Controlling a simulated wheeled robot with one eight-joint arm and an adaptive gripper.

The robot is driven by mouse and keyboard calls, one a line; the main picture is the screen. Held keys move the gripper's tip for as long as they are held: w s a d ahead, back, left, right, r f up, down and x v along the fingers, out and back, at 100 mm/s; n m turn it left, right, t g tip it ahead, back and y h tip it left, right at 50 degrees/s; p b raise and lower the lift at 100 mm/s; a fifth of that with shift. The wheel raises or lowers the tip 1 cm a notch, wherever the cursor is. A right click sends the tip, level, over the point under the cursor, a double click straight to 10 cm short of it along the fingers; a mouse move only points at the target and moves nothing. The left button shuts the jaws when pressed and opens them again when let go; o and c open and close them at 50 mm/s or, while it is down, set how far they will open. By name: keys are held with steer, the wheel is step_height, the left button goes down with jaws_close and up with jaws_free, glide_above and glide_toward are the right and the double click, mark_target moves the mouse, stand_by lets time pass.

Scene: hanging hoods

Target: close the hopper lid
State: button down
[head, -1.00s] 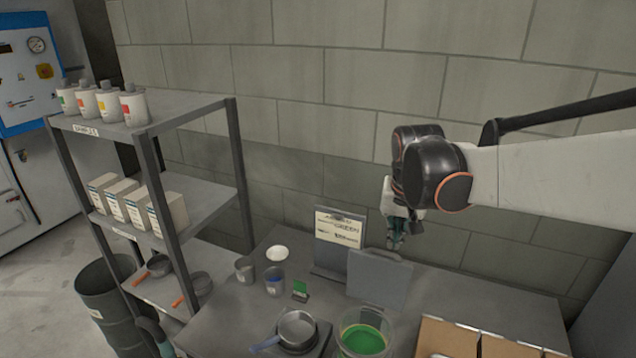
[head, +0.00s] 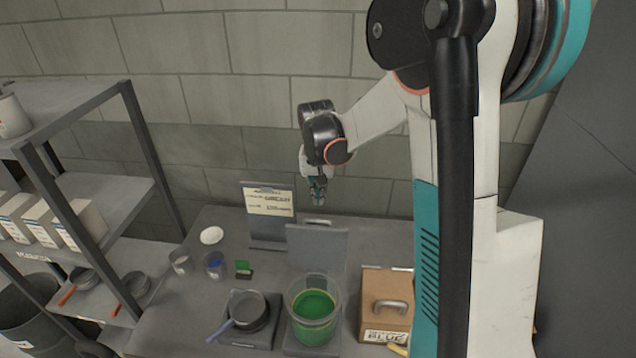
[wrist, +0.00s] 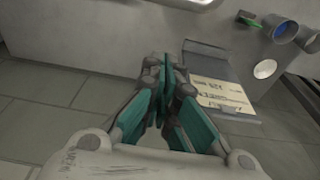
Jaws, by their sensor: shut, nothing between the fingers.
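A flat grey panel (head: 316,247), which looks like the hopper lid, stands upright behind a clear round container (head: 315,308) with green contents. I take that container to be the hopper; its top is uncovered. My gripper (head: 319,200) hangs fingers-down near the wall, just above the panel's top edge in the head view. I cannot tell its exact depth from the panel. In the wrist view my gripper's teal fingers (wrist: 165,75) are together and empty. The panel cannot be made out clearly in the wrist view.
A sign stand (head: 268,215) is left of the panel and shows in the wrist view (wrist: 222,95). A pan (head: 247,310), cups and a white disc (head: 211,235) lie left on the table. A brown handled box (head: 385,300) is right. My arm fills the right side.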

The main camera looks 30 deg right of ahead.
steer(key=shift+s+a+f, duration=0.5)
steer(key=shift+s+f, duration=0.05)
steer(key=shift+s, duration=0.2)
steer(key=shift+s+a+f, duration=0.45)
steer(key=shift+s+f, duration=0.05)
steer(key=shift+s, duration=0.2)
steer(key=shift+s+a, duration=0.1)
